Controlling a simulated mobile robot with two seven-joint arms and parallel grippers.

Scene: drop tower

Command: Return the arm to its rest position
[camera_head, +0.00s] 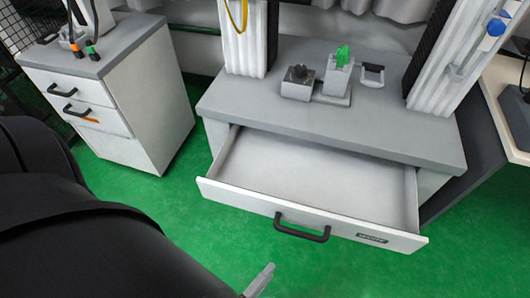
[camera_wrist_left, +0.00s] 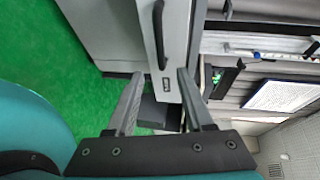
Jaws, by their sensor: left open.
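My left arm comes in from the left of the head view as a large dark shape. One fingertip of my left gripper (camera_head: 261,279) shows at the bottom edge, in front of and below the open drawer (camera_head: 315,235). In the left wrist view my left gripper (camera_wrist_left: 160,82) has its two fingers spread with nothing held between them. The drawer front with its black handle (camera_wrist_left: 158,35) shows beyond the fingertips, apart from them. In the head view the drawer handle (camera_head: 302,230) is free. My right gripper is not in view.
The drawer stands pulled out and looks empty. A cabinet (camera_head: 120,90) stands at the left. Green floor (camera_head: 165,205) lies clear between them.

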